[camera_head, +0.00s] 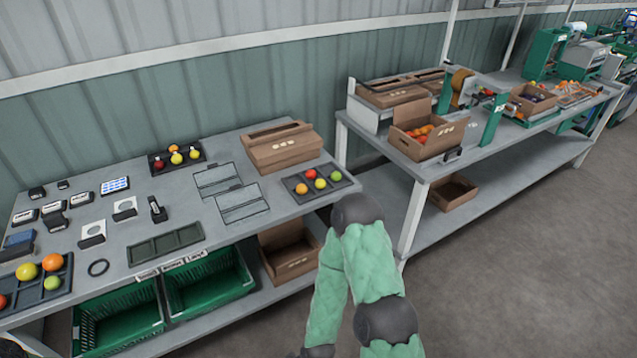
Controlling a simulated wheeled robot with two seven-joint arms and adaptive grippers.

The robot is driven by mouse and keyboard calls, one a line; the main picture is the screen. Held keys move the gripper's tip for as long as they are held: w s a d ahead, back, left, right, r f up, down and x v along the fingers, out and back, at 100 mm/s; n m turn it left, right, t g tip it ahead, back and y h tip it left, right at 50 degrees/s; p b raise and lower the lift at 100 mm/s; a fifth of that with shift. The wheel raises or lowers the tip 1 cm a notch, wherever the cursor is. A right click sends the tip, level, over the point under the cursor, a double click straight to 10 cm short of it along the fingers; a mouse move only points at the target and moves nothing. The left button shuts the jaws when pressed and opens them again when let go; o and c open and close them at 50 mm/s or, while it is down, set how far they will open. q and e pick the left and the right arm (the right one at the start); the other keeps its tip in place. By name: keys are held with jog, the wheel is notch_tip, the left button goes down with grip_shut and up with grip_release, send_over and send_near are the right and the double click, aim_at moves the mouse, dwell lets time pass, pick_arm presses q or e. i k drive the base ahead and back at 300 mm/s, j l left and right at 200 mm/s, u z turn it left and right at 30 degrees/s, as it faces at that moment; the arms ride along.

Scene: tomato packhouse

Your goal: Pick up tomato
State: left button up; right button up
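Tomatoes sit in three dark trays on the near bench. The right tray (292,185) holds a red tomato (311,174), an orange one (301,188), a yellow-green one (320,183) and a green one (335,176). The back tray (158,169) holds red, yellow and orange tomatoes. The left tray (36,297) holds a yellow tomato (27,272), an orange one (53,262), a green one (52,283) and a red one at the picture edge. One green-sleeved arm of mine bends in front of the bench's right end. Its gripper is not visible, nor is my other gripper.
A closed carton (283,153) stands at the bench's back right. Green crates (120,318) and an open carton (290,262) sit on the lower shelf. Labels, a black ring (98,268) and small devices cover the left half. A second bench (440,168) carries machinery and a tomato carton (432,142).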

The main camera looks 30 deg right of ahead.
aim_at(311, 174)
jog(key=i+j+u, duration=0.5)
jog(key=i, duration=0.4)
jog(key=z, duration=2.05)
